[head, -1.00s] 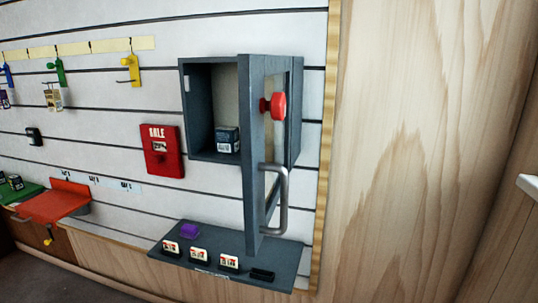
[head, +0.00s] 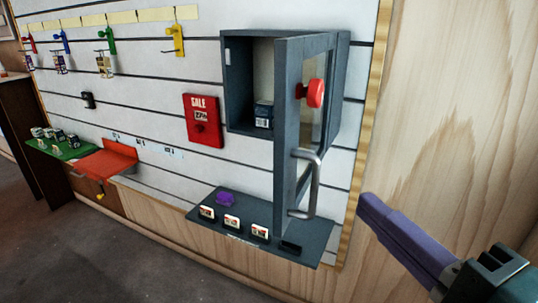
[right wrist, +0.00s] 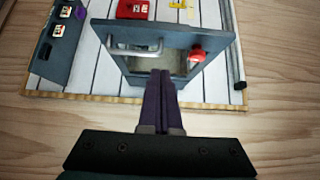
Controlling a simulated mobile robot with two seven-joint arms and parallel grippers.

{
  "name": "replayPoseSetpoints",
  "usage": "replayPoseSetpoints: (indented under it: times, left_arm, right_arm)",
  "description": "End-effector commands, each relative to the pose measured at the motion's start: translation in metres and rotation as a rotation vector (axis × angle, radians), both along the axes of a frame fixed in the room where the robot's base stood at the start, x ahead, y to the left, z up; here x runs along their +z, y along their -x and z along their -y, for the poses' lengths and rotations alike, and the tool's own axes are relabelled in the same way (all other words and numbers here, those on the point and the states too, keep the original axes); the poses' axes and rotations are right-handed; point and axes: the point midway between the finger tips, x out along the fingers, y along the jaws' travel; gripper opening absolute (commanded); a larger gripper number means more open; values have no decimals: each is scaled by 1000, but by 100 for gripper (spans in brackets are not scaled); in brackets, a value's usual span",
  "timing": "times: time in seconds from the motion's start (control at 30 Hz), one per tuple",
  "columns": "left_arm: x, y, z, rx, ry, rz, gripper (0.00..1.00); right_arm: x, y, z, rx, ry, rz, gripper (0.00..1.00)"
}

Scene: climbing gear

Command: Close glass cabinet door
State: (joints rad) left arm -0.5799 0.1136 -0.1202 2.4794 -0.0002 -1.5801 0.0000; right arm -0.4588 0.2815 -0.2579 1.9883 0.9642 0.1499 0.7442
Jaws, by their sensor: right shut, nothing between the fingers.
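The grey wall cabinet (head: 240,95) hangs on the white slatted wall. Its glass door (head: 288,130) stands wide open, swung out from the cabinet's right side toward me. The door has a metal bar handle (head: 314,185) and a red round knob (head: 315,93). A small dark box (head: 264,115) stands inside the cabinet. My right gripper (head: 368,203) is shut and empty, to the right of the door and apart from the handle. In the right wrist view, its purple fingers (right wrist: 161,80) point toward the door (right wrist: 165,38). My left gripper is not in view.
A grey shelf (head: 270,262) with several small tagged items sits below the cabinet. A red sale box (head: 203,120) hangs left of it. Plain wood panelling (head: 450,120) fills the right side. The floor (head: 110,270) at lower left is clear.

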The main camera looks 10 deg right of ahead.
Motion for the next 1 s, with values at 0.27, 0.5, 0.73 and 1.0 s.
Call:
replayPoseSetpoints:
  times: [0.27, 0.5, 0.73, 1.0]
  left_arm:
    - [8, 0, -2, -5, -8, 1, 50]
    - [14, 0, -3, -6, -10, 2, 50]
    - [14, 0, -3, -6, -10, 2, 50]
    - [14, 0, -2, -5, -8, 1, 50]
  right_arm:
    - [2, -60, -15, 1, 1, 3, 0]
    - [1, -84, -41, 2, 0, -1, 0]
    - [1, -91, -51, 1, 3, 1, 0]
    - [0, -91, -51, 1, 3, 1, 0]
